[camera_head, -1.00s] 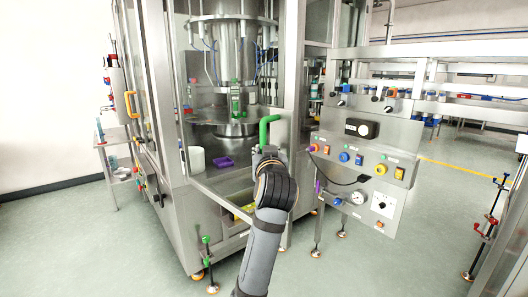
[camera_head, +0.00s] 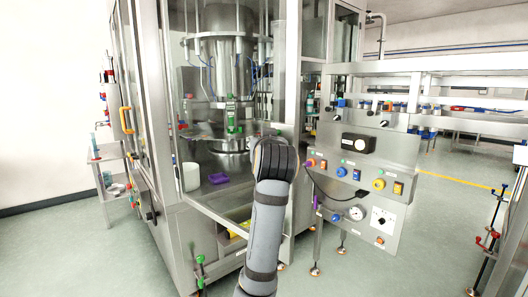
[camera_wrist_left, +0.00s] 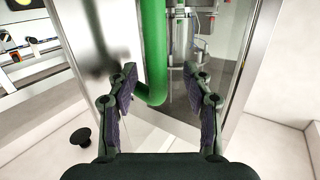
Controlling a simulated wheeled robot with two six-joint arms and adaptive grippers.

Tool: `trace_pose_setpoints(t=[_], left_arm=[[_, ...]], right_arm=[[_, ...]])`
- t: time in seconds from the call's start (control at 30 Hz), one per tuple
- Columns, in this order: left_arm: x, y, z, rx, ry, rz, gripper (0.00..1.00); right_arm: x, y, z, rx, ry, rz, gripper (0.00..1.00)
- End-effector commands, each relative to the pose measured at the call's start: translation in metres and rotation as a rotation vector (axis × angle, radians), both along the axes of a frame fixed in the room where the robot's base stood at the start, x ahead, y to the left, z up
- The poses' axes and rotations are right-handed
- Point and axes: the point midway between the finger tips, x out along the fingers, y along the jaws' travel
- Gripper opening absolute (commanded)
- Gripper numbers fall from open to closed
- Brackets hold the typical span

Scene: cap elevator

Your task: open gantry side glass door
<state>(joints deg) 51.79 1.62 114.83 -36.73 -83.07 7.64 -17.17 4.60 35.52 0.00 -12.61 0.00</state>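The gantry's side glass door (camera_head: 225,200) is a clear panel in a metal frame on the machine at the centre of the head view. It looks shut, with the machine's interior visible through it. Its green handle (camera_wrist_left: 156,45) is a vertical bar bending at its lower end in the left wrist view; in the head view my arm hides it. My left gripper (camera_wrist_left: 160,70) is open, its fingers spread on either side of the handle, the left finger closer. I cannot tell whether the handle lies between the fingertips or just beyond them. My right gripper is not in view.
A control panel (camera_head: 360,150) with coloured knobs stands just right of my arm. A purple tray (camera_head: 218,178) and a white cylinder (camera_head: 191,176) sit behind the glass. A side trolley (camera_head: 113,170) stands left of the machine. Floor is clear at front left.

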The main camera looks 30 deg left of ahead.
Motion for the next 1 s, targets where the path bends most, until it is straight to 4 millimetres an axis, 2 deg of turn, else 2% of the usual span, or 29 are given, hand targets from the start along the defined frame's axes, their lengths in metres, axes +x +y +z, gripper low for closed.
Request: trace_pose_setpoints(t=[0.03,0.07,0.17,0.2,0.37,1.0], left_arm=[[-0.010,0.003,0.029,0.022,-0.072,0.011,0.39],[-0.010,0.003,0.030,0.022,-0.073,0.012,0.39],[-0.010,0.004,0.030,0.022,-0.074,0.013,0.39],[-0.004,0.003,0.008,-0.003,-0.010,0.012,0.39],[-0.011,0.002,0.008,-0.002,-0.009,0.011,0.39],[-0.063,-0.002,0.008,-0.003,-0.008,0.005,0.39]], right_arm=[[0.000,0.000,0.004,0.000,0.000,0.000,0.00],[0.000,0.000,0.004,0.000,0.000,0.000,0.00],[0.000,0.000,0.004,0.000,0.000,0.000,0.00],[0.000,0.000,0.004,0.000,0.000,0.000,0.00],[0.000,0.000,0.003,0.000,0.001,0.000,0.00],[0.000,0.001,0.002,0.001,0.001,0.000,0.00]])
